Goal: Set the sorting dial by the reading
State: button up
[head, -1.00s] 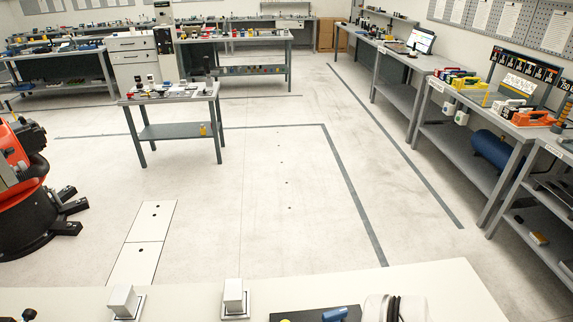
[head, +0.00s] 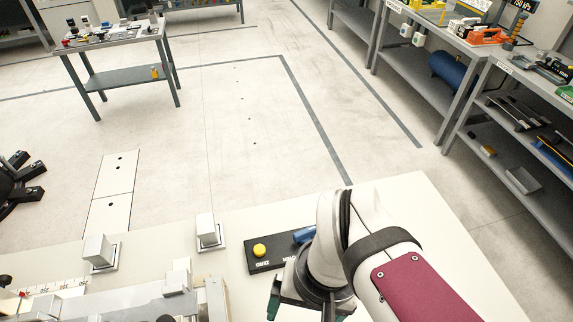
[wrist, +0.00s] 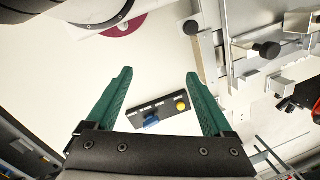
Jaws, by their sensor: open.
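My gripper (head: 302,310) is at the bottom of the head view, partly cut off, with green fingers. In the wrist view my gripper (wrist: 160,75) is open and empty, its two fingers well apart. A black plate (head: 262,266) with a yellow round button (head: 259,250) and a blue part (head: 304,235) lies on the pale tabletop. Its label is too small to read surely. My arm hides its right part in the head view. In the wrist view the plate (wrist: 172,107) appears between the fingers, beyond them. I cannot make out a sorting dial or a reading.
A metal apparatus (wrist: 255,70) with black knobs stands beside the plate. Two pale blocks on square bases (head: 98,252) (head: 207,230) stand along the table's far edge. A numbered scale (head: 50,292) is at the lower left. The tabletop right of my arm is clear.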

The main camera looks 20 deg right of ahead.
jog(key=w+n, duration=0.2)
jog(key=w+d+r+n, duration=0.1)
jog(key=w+n, duration=0.2)
jog(key=w+d+n, duration=0.1)
jog(key=w+n, duration=0.1)
jog(key=shift+w+r+n+h, duration=0.25)
jog(key=shift+n+h, duration=0.05)
jog(key=shift+n, duration=0.1)
jog(key=c, duration=0.5)
jog(key=w+n, duration=0.1)
jog(key=n, duration=0.1)
jog(key=w+d+n, duration=0.1)
jog(key=w, duration=0.1)
jog(key=w+d+n, duration=0.1)
jog(key=w+n, duration=0.1)
jog(key=shift+w+n, duration=0.15)
jog(key=shift+n, duration=0.15)
jog(key=n+h, duration=0.1)
jog(key=n, duration=1)
send_near(305, 231)
jog(key=shift+n, duration=0.3)
notch_tip(305, 231, down, 9)
jog(key=shift+a+r, duration=0.1)
jog(key=shift+r, duration=0.1)
grip_shut()
